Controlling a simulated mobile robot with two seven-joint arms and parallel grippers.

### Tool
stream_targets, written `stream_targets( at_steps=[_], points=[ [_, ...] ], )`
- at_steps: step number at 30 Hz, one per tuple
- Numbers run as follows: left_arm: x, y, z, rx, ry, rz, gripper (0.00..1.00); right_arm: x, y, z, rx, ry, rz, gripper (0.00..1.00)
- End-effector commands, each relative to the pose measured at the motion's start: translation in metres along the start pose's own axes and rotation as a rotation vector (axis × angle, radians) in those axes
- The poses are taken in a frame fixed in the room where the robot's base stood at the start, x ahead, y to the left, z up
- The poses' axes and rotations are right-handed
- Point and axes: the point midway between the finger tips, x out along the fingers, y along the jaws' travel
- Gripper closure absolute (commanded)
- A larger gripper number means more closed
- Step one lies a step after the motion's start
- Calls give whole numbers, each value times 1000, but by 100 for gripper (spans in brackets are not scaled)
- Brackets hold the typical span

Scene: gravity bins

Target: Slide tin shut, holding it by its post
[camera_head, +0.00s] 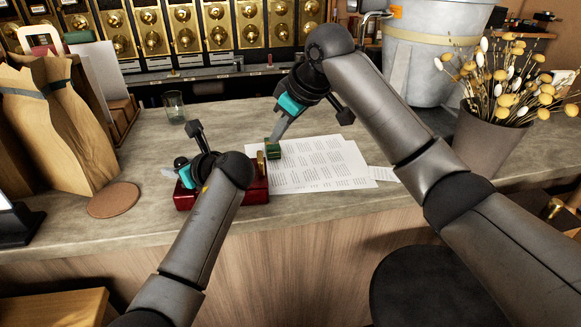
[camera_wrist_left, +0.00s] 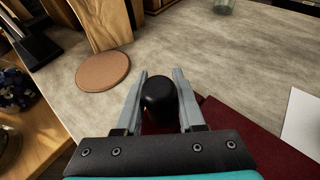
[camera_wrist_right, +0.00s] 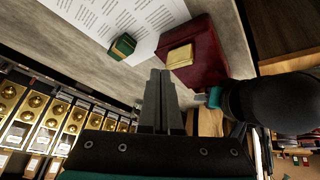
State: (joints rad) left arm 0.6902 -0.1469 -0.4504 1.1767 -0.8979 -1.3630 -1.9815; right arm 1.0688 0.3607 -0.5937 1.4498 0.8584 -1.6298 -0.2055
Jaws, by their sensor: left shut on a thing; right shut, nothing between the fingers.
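The dark red tin (camera_head: 256,190) lies on the counter near its front edge. A black post (camera_wrist_left: 159,92) stands at its left end, and a gold block (camera_wrist_right: 179,57) shows at its right end. My left gripper (camera_head: 172,172) is shut on the post, with one finger on each side of it. My left arm hides much of the tin in the head view. My right gripper (camera_head: 274,138) is shut and empty, pointing down just behind the tin's right end, by a small green box (camera_head: 273,149). The right wrist view shows its fingers (camera_wrist_right: 161,75) together, apart from the gold block.
Printed sheets (camera_head: 320,165) lie right of the tin. A round cork coaster (camera_head: 113,200) and a paper bag (camera_head: 62,120) stand left, a glass (camera_head: 175,107) behind. A flower pot (camera_head: 490,135) is at the right. Gold-fronted bins (camera_head: 185,30) line the back.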

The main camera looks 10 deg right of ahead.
Motion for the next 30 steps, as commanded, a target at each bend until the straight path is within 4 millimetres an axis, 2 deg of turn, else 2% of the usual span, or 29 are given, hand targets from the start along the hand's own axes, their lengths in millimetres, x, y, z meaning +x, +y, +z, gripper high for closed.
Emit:
stream_targets(
  at_steps=[13, 14, 15, 22, 30],
  points=[
    [1, 1, -4, 4, 8, 3, 100, -1, 0, 0, 0, -1, 0, 100],
    [1, 1, -4, 4, 8, 3, 59, -1, 0, 0, 0, -1, 0, 100],
    [1, 1, -4, 4, 8, 3, 54, -1, 0, 0, 0, -1, 0, 100],
    [1, 0, -2, 2, 4, 1, 28, -1, 0, 0, 0, -1, 0, 100],
    [0, 0, -1, 1, 1, 0, 27, -1, 0, 0, 0, -1, 0, 100]
  ],
)
